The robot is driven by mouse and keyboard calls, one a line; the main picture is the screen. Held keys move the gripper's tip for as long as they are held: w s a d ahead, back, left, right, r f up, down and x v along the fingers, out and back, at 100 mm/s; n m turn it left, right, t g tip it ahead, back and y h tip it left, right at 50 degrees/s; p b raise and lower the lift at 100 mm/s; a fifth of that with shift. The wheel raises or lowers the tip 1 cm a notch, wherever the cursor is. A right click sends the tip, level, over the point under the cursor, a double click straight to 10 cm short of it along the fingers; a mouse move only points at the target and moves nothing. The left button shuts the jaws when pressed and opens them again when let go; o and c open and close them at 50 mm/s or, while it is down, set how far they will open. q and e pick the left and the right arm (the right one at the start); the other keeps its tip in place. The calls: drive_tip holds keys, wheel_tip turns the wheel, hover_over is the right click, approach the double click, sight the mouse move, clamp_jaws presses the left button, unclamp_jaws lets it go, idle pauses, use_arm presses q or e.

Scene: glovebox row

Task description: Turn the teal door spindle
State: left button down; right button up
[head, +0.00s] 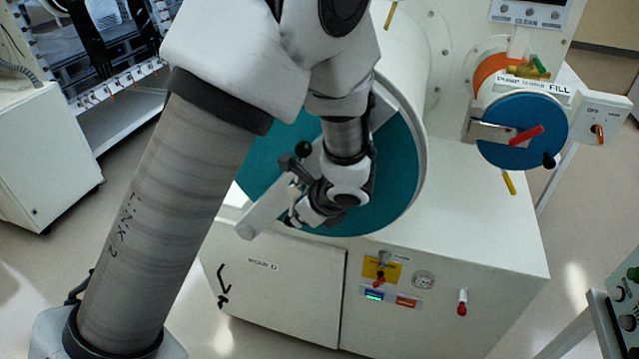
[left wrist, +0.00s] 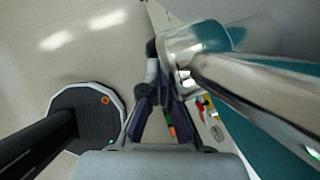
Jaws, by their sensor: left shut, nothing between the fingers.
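The round teal door (head: 398,185) closes the end of a white cylinder. A pale grey bar (head: 262,218) crosses its face. A spindle handle with black ball knobs (head: 303,149) stands near the middle of the door. My left arm covers much of the door and hides the spindle hub. My left gripper (head: 298,208) is shut and empty, just in front of the bar and below the knobs. In the left wrist view, its dark fingers (left wrist: 158,95) are beside a pale rod and the bright metal bar (left wrist: 255,82), with the teal door (left wrist: 285,125) on the right. Contact cannot be told.
A smaller blue round door (head: 510,110) with a red handle (head: 526,136) is at the right. Below the teal door stands a white cabinet (head: 300,290) with a yellow switch plate (head: 393,271). A control panel (head: 625,300) is at the lower right. Floor shows at the left.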

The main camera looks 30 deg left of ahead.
use_arm(q)
drive_tip(key=shift+s+a, duration=0.3)
drive_tip(key=shift+a, duration=0.5)
use_arm(e)
drive_tip(key=shift+s+a+f, duration=0.15)
drive_tip(key=shift+a+f, duration=0.25)
drive_tip(key=shift+f, duration=0.05)
use_arm(q)
drive_tip(key=shift+a, duration=0.2)
use_arm(e)
drive_tip(key=shift+a, duration=0.15)
